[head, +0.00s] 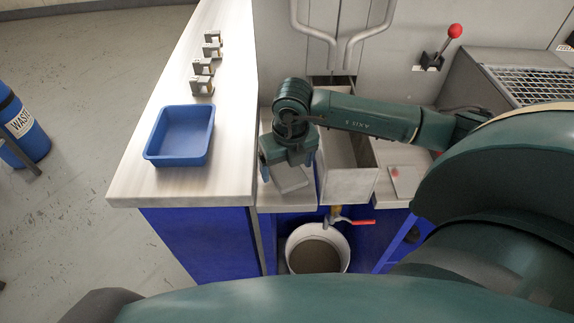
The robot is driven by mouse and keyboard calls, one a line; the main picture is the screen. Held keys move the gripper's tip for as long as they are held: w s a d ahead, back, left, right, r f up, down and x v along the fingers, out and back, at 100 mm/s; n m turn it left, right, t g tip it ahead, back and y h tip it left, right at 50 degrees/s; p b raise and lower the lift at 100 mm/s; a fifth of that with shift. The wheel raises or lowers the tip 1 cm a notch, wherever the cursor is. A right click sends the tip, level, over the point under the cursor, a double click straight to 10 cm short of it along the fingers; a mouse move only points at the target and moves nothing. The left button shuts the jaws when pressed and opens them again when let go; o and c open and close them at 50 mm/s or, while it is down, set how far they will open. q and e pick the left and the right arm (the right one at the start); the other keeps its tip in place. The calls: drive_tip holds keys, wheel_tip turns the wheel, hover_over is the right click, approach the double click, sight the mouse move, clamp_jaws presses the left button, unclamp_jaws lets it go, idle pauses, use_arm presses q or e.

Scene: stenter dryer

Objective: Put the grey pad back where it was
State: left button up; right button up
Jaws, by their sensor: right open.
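A light grey, flat, square piece that looks like the grey pad (291,182) lies on the narrow worktop to the right of the blue tray. My right gripper (289,170) points down over it with its fingers apart, one at each side of the piece. The gripper body hides its far part, and I cannot tell whether the fingers touch it. My left gripper is not in view.
A blue tray (149,158) and several small metal blocks (202,85) stand on the left bench. A metal trough (347,185) stands right of the gripper, above a red-handled valve (350,221) and white bucket (289,262). A red-knobbed lever (455,31) is at the back.

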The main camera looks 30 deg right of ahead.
sight(290, 176)
wheel_tip(290, 176, up, 11)
drive_tip(key=s+b, duration=0.1)
drive_tip(key=shift+s+a+r, duration=0.15)
drive_tip(key=shift+s, duration=0.1)
idle(0.5)
